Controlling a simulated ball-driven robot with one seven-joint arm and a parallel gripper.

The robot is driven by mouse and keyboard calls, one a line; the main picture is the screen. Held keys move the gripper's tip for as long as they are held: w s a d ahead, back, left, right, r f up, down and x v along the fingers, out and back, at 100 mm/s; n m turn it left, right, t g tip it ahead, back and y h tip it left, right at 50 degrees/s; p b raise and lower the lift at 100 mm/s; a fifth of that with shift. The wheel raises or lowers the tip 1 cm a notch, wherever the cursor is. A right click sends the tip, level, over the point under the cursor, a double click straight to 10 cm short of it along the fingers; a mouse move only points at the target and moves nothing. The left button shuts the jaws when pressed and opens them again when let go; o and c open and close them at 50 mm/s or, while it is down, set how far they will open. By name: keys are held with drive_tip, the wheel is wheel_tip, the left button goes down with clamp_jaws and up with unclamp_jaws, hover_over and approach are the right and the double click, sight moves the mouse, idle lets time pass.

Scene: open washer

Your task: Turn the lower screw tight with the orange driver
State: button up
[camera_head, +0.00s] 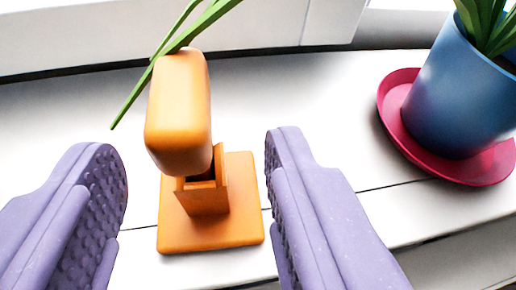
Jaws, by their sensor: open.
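The orange driver (180,108) stands upright in an orange holder (210,240) with a square base, on a white surface. Its thick rounded handle points up and leans slightly left in the picture. Its lower end is hidden inside the holder. My gripper (192,180) is open, with one purple finger to the left and one to the right of the driver and holder. Neither finger appears to touch them. No screw is in view.
A blue pot (455,95) with a green plant stands on a red saucer (392,100) at the right. Long green leaves (145,90) pass behind the driver's handle. A pale wall or frame edge runs along the back.

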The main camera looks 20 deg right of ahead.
sight(185, 88)
drive_tip(key=x, duration=0.2)
drive_tip(key=b+x, duration=0.1)
drive_tip(key=x, duration=0.1)
drive_tip(key=r+b+x, duration=0.1)
drive_tip(key=x, duration=0.2)
drive_tip(key=shift+w+a, duration=0.15)
drive_tip(key=shift+a, duration=0.05)
clamp_jaws()
drive_tip(key=shift+r, duration=0.1)
wheel_tip(185, 88, up, 10)
drive_tip(key=p, duration=0.4)
drive_tip(key=shift+p, duration=0.3)
